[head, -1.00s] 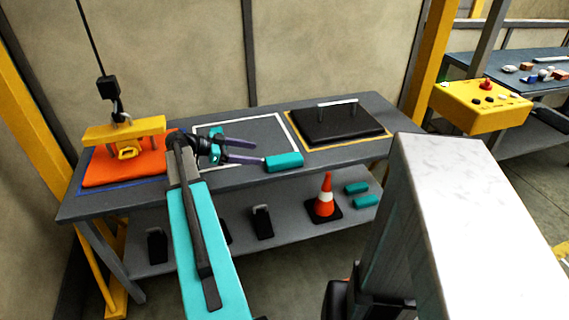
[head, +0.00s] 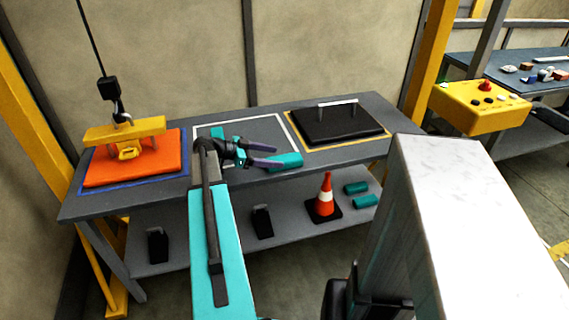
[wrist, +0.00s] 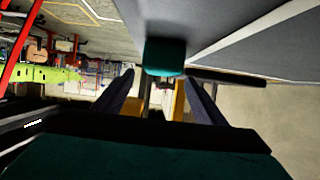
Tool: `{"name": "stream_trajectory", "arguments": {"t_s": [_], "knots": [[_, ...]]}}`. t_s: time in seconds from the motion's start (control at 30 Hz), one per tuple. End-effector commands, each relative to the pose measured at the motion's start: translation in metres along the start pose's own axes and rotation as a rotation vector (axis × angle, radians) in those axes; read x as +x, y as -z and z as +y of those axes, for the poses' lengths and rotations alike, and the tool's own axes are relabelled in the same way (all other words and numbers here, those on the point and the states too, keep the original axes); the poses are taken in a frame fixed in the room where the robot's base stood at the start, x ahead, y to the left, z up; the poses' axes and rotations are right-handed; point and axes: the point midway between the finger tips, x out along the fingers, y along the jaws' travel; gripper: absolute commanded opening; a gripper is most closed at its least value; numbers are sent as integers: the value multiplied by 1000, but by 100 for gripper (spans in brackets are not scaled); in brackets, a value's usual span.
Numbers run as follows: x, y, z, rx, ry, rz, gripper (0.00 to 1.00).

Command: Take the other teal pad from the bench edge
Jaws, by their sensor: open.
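A teal pad (head: 288,160) lies at the front edge of the bench top (head: 335,155), right of the middle. My gripper (head: 276,157) is open, and its purple fingers reach the pad's left part in the head view, partly covering it. In the wrist view the pad (wrist: 163,55) shows ahead, between and beyond the two dark fingers (wrist: 160,97). I cannot tell whether the fingers touch it. Another teal piece (head: 217,132) shows inside the white-outlined square, partly hidden behind my arm.
An orange block (head: 165,165) under a yellow hoist fixture (head: 122,133) stands at the left. A black plate (head: 335,128) with a handle lies at the right. The lower shelf holds a traffic cone (head: 325,195), teal pieces (head: 356,188) and black stands (head: 262,222).

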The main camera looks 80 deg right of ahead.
Motion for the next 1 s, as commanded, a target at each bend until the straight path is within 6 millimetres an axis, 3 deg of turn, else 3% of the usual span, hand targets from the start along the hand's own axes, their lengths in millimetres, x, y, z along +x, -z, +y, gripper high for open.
{"name": "stream_trajectory", "arguments": {"t_s": [0.27,0.63,1.0], "knots": [[11,1,1,0,-3,0,65],[50,1,2,1,-3,1,65],[53,0,2,1,-2,0,65]]}}
